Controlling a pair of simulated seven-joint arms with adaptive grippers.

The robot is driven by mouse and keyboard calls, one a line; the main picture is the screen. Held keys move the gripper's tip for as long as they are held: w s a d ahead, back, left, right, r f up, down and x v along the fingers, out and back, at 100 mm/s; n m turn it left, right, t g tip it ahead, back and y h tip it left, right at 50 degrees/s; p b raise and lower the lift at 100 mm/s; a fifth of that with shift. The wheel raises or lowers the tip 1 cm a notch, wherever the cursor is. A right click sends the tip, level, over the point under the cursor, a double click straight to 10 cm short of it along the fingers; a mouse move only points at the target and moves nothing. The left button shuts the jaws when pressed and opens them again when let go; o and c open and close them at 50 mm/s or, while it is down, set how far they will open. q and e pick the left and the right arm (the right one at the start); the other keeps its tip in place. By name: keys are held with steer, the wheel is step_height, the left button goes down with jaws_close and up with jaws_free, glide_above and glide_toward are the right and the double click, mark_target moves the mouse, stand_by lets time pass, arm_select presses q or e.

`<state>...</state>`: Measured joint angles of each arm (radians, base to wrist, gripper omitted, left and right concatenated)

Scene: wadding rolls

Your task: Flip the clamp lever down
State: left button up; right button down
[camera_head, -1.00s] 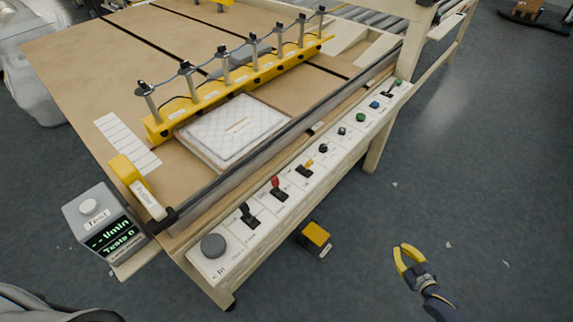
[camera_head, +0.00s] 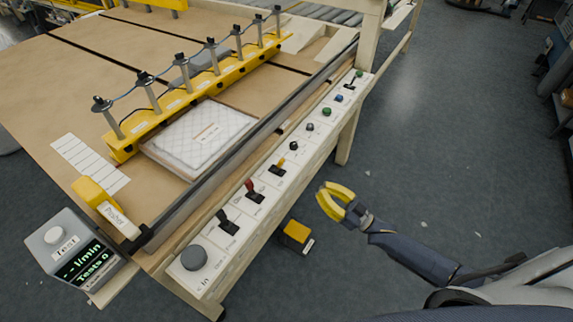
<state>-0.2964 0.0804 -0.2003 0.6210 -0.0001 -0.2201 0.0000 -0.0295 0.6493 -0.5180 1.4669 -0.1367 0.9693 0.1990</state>
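A pale control panel (camera_head: 262,207) runs along the table's front edge. It carries a black lever (camera_head: 226,222), a red lever (camera_head: 253,190) and a yellow lever (camera_head: 278,167). Their small labels are too small to read, so I cannot tell which one is the clamp lever. The levers appear to stand up from their dark bases. My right gripper (camera_head: 327,203), with yellow fingers, is open and empty. It hangs right of the panel, apart from all the levers. My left gripper is out of view.
A yellow clamp bar (camera_head: 205,88) with several posts stands behind a quilted white pad (camera_head: 205,135). A grey knob (camera_head: 194,258) is at the panel's near end. A test meter (camera_head: 72,248) and a yellow pusher (camera_head: 100,200) stand at left. A yellow-topped box (camera_head: 297,232) is below the panel.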

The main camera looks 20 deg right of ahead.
mark_target(279, 165)
steer(key=x, duration=1.4)
steer(key=shift+w, duration=0.1)
steer(key=shift+a, duration=0.1)
stand_by(0.4)
